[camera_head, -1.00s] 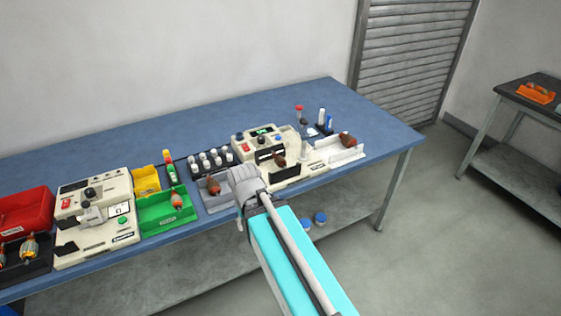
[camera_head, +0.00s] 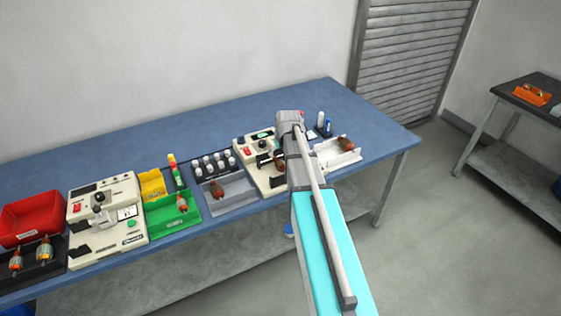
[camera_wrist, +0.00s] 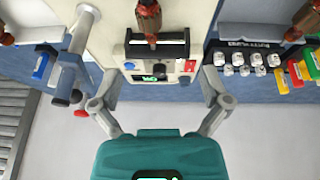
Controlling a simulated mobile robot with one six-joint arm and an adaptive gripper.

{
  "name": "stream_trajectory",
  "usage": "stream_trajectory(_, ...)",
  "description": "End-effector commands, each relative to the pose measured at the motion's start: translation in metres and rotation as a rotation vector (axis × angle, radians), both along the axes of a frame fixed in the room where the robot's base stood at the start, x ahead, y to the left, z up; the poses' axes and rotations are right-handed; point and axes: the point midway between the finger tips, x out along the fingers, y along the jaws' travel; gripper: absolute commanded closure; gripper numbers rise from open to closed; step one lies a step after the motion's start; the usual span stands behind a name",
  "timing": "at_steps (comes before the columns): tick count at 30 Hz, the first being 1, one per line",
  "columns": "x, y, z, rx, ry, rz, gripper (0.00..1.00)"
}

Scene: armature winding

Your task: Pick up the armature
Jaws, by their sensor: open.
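Several armatures with brown-red windings are in view; which one is meant cannot be told. One armature (camera_wrist: 149,18) lies at the black holder of a cream machine (camera_wrist: 190,15), in line with the space between my fingers in the wrist view. It also shows in the head view (camera_head: 279,161), beside my arm. My gripper (camera_wrist: 160,80) is open and empty, its two fingers spread apart, with the armature beyond the fingertips. In the head view my arm hides the gripper. Other armatures sit in the grey tray (camera_head: 238,199) and the white tray (camera_head: 326,157).
A green bin (camera_head: 160,222) holds another armature, and a black tray (camera_head: 30,273) holds two. A second cream machine (camera_head: 120,238), a red bin (camera_head: 28,217) and a rack of white-capped items (camera_head: 209,164) stand along the blue table (camera_head: 110,150). The table's back strip is clear.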

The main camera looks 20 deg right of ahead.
Motion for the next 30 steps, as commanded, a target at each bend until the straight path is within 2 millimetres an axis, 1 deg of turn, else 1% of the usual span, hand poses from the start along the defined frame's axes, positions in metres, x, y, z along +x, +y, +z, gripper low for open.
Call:
stream_trajectory(1, 0.006, -0.009, 0.005, -0.004, -0.008, -0.002, 0.03)
stream_trajectory(4, 0.009, -0.016, 0.006, -0.011, -0.020, 0.000, 0.03)
stream_trajectory(17, 0.009, -0.017, 0.004, -0.011, -0.022, -0.001, 0.03)
stream_trajectory(23, 0.012, -0.018, -0.006, -0.011, -0.021, -0.001, 0.03)
stream_trajectory(30, 0.020, -0.019, -0.024, -0.011, -0.021, -0.001, 0.03)
